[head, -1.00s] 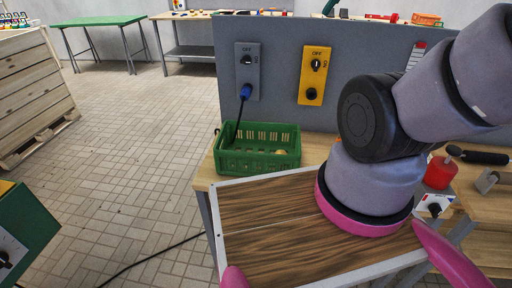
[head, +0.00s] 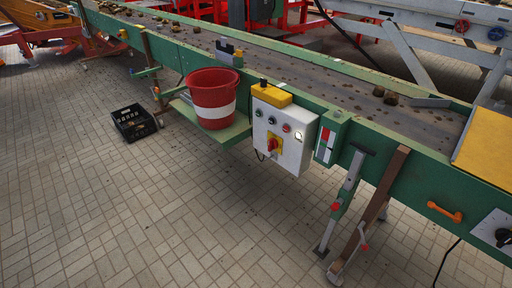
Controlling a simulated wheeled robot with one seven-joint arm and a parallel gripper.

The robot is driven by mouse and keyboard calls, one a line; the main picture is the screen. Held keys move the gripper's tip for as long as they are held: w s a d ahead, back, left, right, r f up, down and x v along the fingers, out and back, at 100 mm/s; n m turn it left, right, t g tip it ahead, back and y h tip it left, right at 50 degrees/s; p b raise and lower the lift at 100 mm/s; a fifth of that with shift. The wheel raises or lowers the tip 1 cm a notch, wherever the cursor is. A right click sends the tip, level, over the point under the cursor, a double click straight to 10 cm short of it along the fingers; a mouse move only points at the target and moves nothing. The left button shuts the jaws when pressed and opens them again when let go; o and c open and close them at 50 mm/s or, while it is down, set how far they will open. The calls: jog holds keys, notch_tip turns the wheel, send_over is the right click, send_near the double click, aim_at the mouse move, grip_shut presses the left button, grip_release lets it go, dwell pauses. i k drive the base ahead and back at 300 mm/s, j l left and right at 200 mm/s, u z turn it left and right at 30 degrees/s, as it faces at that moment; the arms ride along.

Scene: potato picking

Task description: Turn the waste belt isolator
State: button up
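A white control box (head: 284,134) with a yellow top cover hangs on the side of the green conveyor. A red-and-yellow rotary switch (head: 273,146) sits low on its front, below several small round buttons. A light plate with a black rotary knob (head: 503,237) is at the right edge on the conveyor's side, partly cut off. I cannot read a label that tells which one is the waste belt isolator. My gripper and arm are not in view.
The green conveyor (head: 400,138) crosses the view, with lumps on its belt. A red bucket (head: 212,97) stands on a side shelf. A black crate (head: 134,122) is on the floor. Support legs (head: 343,200) stand right of the box. The tiled floor in front is clear.

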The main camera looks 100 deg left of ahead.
aim_at(273, 143)
jog(key=u, duration=3.45)
jog(key=i+l+u, duration=0.25)
jog(key=i+l, duration=0.4)
